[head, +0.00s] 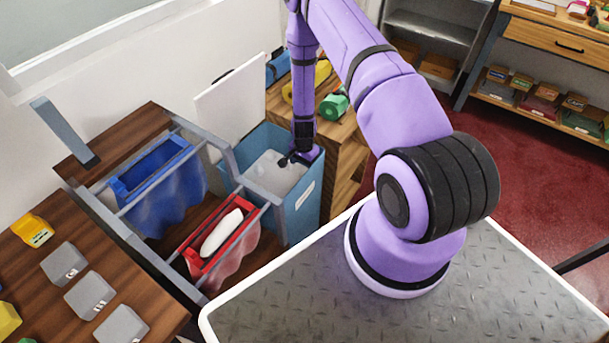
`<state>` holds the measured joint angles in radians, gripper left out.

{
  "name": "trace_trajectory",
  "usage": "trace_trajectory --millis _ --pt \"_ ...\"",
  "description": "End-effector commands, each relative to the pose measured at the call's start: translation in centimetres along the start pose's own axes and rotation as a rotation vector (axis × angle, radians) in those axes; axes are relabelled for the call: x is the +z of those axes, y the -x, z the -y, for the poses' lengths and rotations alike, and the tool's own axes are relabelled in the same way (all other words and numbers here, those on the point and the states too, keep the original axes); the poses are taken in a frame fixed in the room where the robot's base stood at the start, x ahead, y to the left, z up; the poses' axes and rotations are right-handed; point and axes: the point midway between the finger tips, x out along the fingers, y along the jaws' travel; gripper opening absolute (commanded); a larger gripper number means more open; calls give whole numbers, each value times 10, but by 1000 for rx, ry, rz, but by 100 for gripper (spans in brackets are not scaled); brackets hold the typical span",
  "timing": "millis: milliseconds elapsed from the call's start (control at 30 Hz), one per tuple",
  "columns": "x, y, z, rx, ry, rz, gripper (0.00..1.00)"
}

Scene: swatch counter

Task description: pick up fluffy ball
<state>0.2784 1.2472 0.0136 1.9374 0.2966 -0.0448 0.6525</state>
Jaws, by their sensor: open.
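I cannot pick out a fluffy ball for certain in the head view. My gripper (294,160) points down at the right inner side of an open blue bin (306,198) with a white label. Its dark fingers are small here; it is open and no object shows between them. A pale grey mass or surface (268,176) shows inside the bin, left of and below the fingers. I cannot tell whether they touch it. The gripper and the bin wall hide part of the inside.
A white lid or panel (230,100) stands behind the bin. Left of it, a grey rack holds a blue bag (160,180) and a red-rimmed bag (248,240) with a white elongated object (221,233). A wooden cabinet (345,150) with coloured rolls stands close right of the bin.

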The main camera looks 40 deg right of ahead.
Motion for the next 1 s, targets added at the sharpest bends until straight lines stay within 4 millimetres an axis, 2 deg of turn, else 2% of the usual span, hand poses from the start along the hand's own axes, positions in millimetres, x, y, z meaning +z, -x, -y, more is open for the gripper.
trace_trajectory --millis 233,500,600,900,933,1000 --pt "0 -14 0 0 0 1 77" --pt "0 -52 0 0 0 1 77" --pt "0 -60 0 0 0 0 77" --pt "0 -64 0 -1 0 0 77" --pt "0 -64 0 -1 0 0 75" --pt "0 -64 0 0 0 0 59"
